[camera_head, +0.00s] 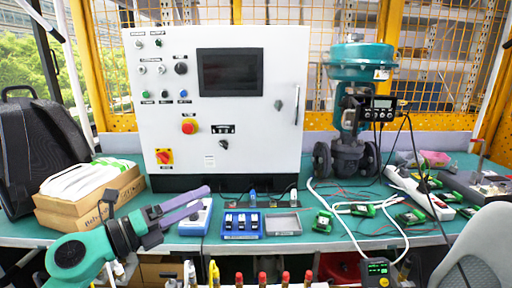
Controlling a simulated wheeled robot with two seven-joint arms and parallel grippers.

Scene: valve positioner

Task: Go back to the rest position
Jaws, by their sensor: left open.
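My left arm comes in from the lower left, with a teal link and dark joints. My left gripper (204,198) has two long purple-grey fingers pointing right and a little up, in front of the control cabinet's lower left. It is open, with nothing seen between the fingers. My right gripper is not in view.
The bench (300,244) holds a white control cabinet (225,115), a teal valve (361,62) with a positioner (379,109), a blue tray (241,236), green circuit boards (323,220) and a white power strip (419,193). Boxes (90,208) stand left. A chair (482,250) is front right.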

